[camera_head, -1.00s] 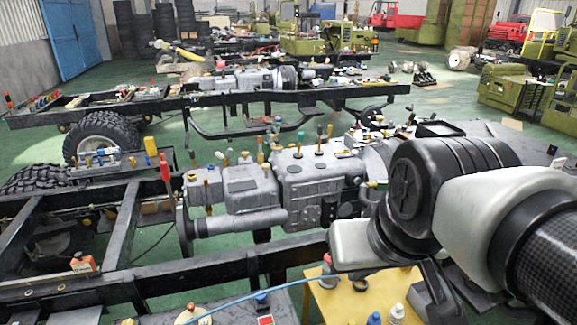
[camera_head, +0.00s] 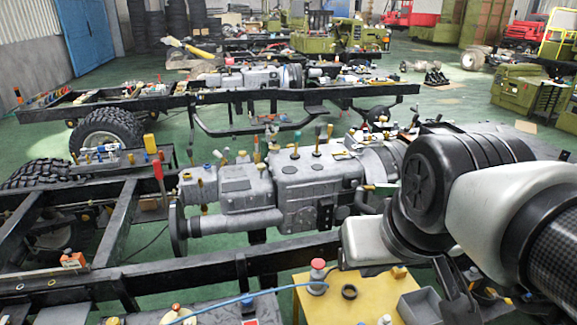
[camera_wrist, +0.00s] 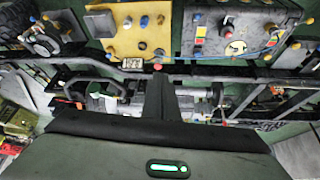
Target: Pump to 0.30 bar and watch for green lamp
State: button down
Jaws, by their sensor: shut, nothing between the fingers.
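My gripper is shut and empty; its dark fingers (camera_wrist: 160,78) point away from the camera in the wrist view. In the head view the dark wrist end hangs over the right side of a yellow board (camera_head: 325,308). A red round-topped knob (camera_head: 318,265) stands on that board. In the wrist view a red knob (camera_wrist: 157,67) shows right by the fingertips; I cannot tell whether they touch. A blue hose (camera_head: 235,299) runs to the board from the left. A grey panel (camera_wrist: 211,17) beside the yellow board carries a white round dial-like part (camera_wrist: 235,48). I cannot identify a pump, a pressure reading or the task's lamp.
A black chassis rail (camera_head: 200,272) runs behind the board, with a grey gearbox (camera_head: 318,185) beyond it. A black ring (camera_head: 349,292) and a grey box (camera_head: 422,306) sit on or beside the board. Green floor is open farther back.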

jog(key=w+d+f+n+g+h+b, duration=0.1)
jog(key=w+d+f+n+h, duration=0.1)
jog(key=w, duration=0.4)
jog(key=w+d+f+n+g+h+b, duration=0.1)
jog(key=w+d+f+n+h, duration=0.15)
jog(key=w, duration=0.25)
jog(key=n+t+h+b, duration=0.2)
jog(key=n+t, duration=0.1)
jog(key=n, duration=1.1)
send_over(316, 265)
notch_tip(316, 265, down, 24)
jog(key=shift+w+f+y, duration=0.1)
jog(key=shift+f+y, duration=0.05)
jog(key=shift+y, duration=0.1)
notch_tip(316, 265, down, 8)
jog(key=b, duration=0.5)
jog(key=shift+b, duration=0.35)
jog(key=shift+f+b, duration=0.3)
jog(key=shift+b, duration=0.05)
jog(key=shift+f, duration=0.1)
